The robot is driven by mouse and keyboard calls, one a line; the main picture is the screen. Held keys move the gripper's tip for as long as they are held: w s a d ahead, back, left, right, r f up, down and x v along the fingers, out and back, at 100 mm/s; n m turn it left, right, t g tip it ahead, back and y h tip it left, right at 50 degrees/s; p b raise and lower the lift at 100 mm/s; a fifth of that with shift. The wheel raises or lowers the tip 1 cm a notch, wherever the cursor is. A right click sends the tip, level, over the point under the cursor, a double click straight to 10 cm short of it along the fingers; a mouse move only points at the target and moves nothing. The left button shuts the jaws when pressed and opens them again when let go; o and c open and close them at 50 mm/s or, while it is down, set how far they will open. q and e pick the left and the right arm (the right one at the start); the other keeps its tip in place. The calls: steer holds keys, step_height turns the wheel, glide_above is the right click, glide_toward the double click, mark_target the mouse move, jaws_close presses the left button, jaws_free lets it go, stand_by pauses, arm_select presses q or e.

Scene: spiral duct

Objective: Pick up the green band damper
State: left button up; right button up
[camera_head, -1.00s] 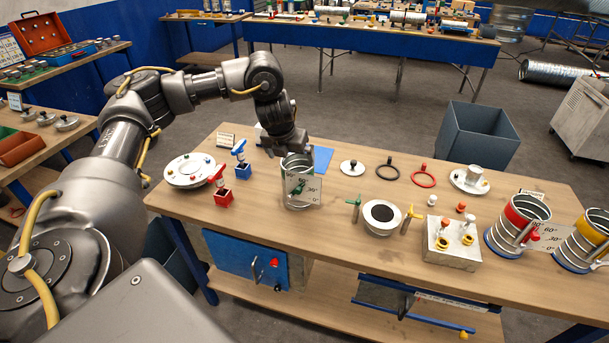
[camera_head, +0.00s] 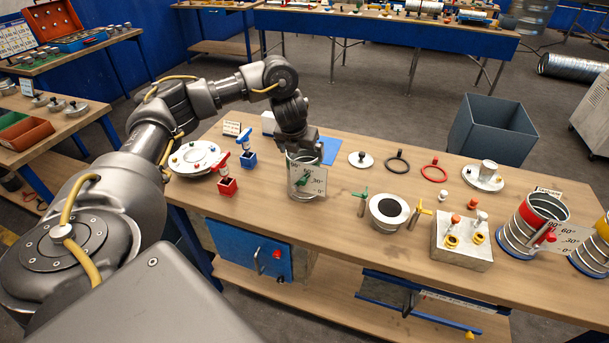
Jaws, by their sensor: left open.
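The green band damper (camera_head: 296,181) stands upright on the workbench, a short metal duct with green at its top and a white angle plate on its right side. My left gripper (camera_head: 301,153) points down at the damper's top, at its far side, with its jaws open. The fingertips are partly hidden by the damper's rim, and I cannot tell whether they touch it. My right gripper is not in view.
The red band damper (camera_head: 522,216) and a yellow one (camera_head: 602,229) stand at the bench's right. Red (camera_head: 228,186) and blue (camera_head: 248,160) handled blocks stand close left of the green damper. A white-rimmed ring (camera_head: 389,226) lies to its right. A grey bin (camera_head: 488,140) stands behind the bench.

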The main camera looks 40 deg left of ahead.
mark_target(302, 157)
arm_select(q)
steer(key=x, duration=0.5)
steer(key=shift+a+r+p, duration=0.1)
steer(key=shift+a+p, duration=0.1)
steer(key=shift+p, duration=0.15)
steer(key=shift+s, duration=0.15)
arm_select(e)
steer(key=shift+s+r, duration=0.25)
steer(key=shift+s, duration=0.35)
